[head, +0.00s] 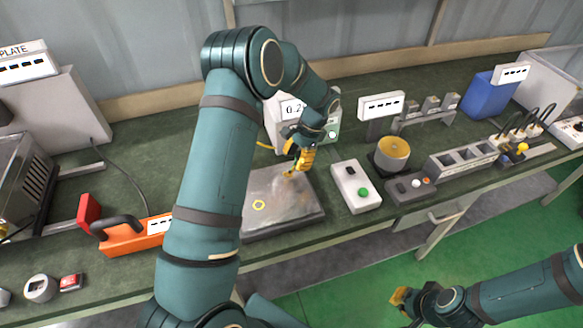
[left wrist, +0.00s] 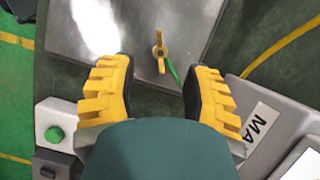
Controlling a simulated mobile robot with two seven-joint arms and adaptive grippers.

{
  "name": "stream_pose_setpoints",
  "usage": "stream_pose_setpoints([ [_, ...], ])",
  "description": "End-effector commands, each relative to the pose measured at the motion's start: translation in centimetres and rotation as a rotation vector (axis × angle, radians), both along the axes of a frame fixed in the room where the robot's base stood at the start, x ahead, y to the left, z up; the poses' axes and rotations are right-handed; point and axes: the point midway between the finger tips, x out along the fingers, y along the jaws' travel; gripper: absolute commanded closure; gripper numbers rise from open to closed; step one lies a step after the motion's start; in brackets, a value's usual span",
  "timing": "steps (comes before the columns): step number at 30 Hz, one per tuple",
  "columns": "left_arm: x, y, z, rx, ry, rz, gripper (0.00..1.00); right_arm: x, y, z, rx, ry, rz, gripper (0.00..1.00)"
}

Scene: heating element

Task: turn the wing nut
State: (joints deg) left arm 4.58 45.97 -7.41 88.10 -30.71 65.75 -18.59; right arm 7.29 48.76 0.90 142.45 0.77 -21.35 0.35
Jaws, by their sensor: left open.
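The yellow wing nut (left wrist: 159,50) stands on the grey metal plate (head: 262,222), near its back edge. In the left wrist view it lies just ahead of the space between my fingertips, with a thin green strip (left wrist: 173,69) beside it. My left gripper (head: 302,163) is open, its yellow fingers (left wrist: 159,72) apart with nothing between them.
A grey box with a green button (head: 355,186) stands right of the plate. A display box (head: 332,131) stands behind it. An orange tool (head: 130,236) lies left, partly behind my left arm.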

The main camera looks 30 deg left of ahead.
Motion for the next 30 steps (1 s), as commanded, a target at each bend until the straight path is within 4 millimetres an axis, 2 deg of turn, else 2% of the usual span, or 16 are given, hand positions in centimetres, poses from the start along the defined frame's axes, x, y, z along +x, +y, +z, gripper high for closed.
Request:
stream_pose_setpoints([
  [1, 0.5, -0.2, 1.1, 0.0, -0.005, 0.0, 0.51, 0.0, 0.0, 0.0, 0.0, 0.0, 0.0, 1.0],
  [6, 1.5, -0.8, 4.1, 0.0, -0.001, 0.001, 0.51, 0.0, 0.0, 0.0, 0.0, 0.0, 0.0, 1.0],
  [12, 2.2, -1.3, 6.2, 0.001, 0.003, 0.0, 0.51, 0.0, 0.0, 0.0, 0.0, 0.0, 0.0, 1.0],
  [25, 2.4, -1.4, 6.8, 0.0, 0.004, 0.0, 0.51, 0.0, 0.0, -0.1, 0.0, 0.0, 0.0, 1.0],
  [30, 2.5, -1.9, 6.4, -0.013, 0.006, -0.051, 0.51, -0.6, 0.1, -2.5, 0.002, 0.013, 0.009, 1.0],
])
